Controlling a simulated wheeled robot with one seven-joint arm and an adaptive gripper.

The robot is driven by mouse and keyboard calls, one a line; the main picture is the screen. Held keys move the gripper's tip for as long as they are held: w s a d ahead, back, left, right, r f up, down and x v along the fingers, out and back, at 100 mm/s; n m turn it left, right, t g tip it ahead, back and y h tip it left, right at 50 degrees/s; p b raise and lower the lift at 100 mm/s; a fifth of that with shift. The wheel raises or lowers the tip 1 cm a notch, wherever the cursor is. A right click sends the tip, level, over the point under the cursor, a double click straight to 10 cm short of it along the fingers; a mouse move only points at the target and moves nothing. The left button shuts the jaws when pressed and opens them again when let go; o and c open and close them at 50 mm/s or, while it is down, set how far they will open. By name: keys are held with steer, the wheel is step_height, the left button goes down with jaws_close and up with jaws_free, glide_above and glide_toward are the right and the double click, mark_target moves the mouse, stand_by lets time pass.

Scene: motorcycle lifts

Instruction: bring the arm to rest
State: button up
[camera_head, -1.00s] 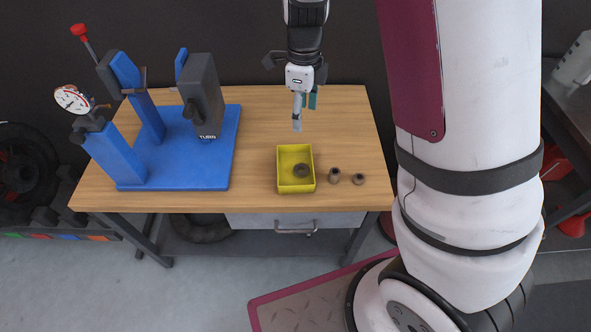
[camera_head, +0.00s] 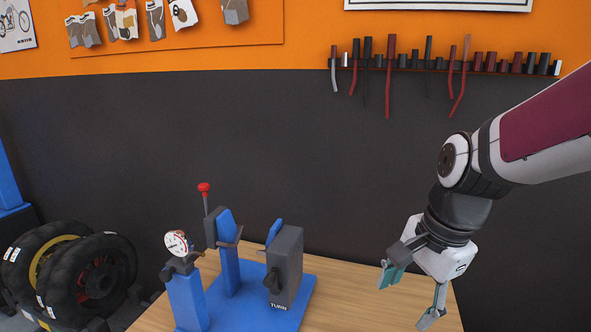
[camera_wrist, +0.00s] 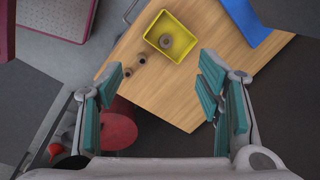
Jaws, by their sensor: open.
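My gripper (camera_head: 412,296) is open and empty at the right of the head view, above the right end of the wooden bench (camera_head: 370,300). Its two teal-padded fingers are spread wide apart. The wrist view looks down past the open fingers (camera_wrist: 160,100) at the bench top (camera_wrist: 190,95). Nothing is between the pads. My arm comes in from the right edge, bent at a joint above the gripper.
A yellow tray (camera_wrist: 185,58) holds one dark ring-shaped part (camera_wrist: 165,41); two small cylindrical parts (camera_wrist: 135,65) lie beside it. A blue stand with a dial gauge (camera_head: 177,243) stands on the bench. Tires (camera_head: 85,270) are at left; tools (camera_head: 450,65) hang on the wall.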

steer(key=s+r+n+t, duration=0.1)
steer(key=s+r+n, duration=0.2)
steer(key=s+n, duration=0.3)
steer(key=s+d+r+n+t+h, duration=0.1)
steer(key=s+r+n, duration=0.2)
steer(key=s+n, duration=0.4)
steer(key=shift+s+d, duration=0.2)
steer(key=shift+s, duration=0.65)
